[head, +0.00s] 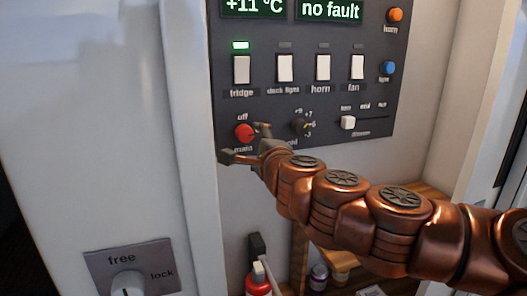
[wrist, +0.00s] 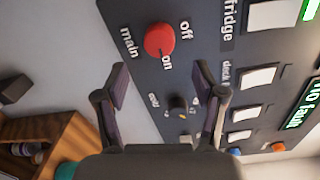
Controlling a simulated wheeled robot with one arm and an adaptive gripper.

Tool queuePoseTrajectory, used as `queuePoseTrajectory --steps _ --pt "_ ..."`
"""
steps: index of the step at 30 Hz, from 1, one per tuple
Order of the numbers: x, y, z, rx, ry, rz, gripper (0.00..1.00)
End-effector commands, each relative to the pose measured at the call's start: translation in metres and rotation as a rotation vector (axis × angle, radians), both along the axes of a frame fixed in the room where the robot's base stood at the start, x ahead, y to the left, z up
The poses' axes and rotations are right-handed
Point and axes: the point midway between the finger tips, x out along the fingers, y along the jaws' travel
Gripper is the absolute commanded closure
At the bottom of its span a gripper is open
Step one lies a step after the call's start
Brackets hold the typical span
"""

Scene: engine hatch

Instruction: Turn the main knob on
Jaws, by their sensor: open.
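The main knob (head: 244,133) is a round red knob at the lower left of the dark control panel, with "off" printed above it and "main" below. In the wrist view the knob (wrist: 159,40) lies ahead of my fingertips, with "off" and "on" printed beside it. Which mark it points to I cannot tell for sure. My gripper (head: 246,143) is open and empty, its fingers spread at the knob's lower side in the head view. In the wrist view my gripper (wrist: 161,77) shows both fingers apart, with the knob beyond them, not clearly between them.
The panel carries white switches, such as the fridge switch (head: 242,69) with a lit green lamp, a small dark dial (head: 300,126) and a white slider (head: 348,122). A free/lock knob (head: 128,284) is at lower left. A red extinguisher (head: 258,281) stands below.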

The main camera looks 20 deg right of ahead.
Motion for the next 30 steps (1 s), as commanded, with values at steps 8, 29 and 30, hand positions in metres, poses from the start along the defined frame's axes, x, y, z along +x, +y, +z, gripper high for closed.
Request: queuePoseTrajectory --steps 8,29,30 --pt "-0.028 0.0 0.004 -0.007 -0.008 0.0 0.31" --pt "-0.048 0.001 0.002 -0.002 0.0 0.0 0.31" --pt "-0.048 0.001 0.002 -0.001 0.0 0.0 0.31"
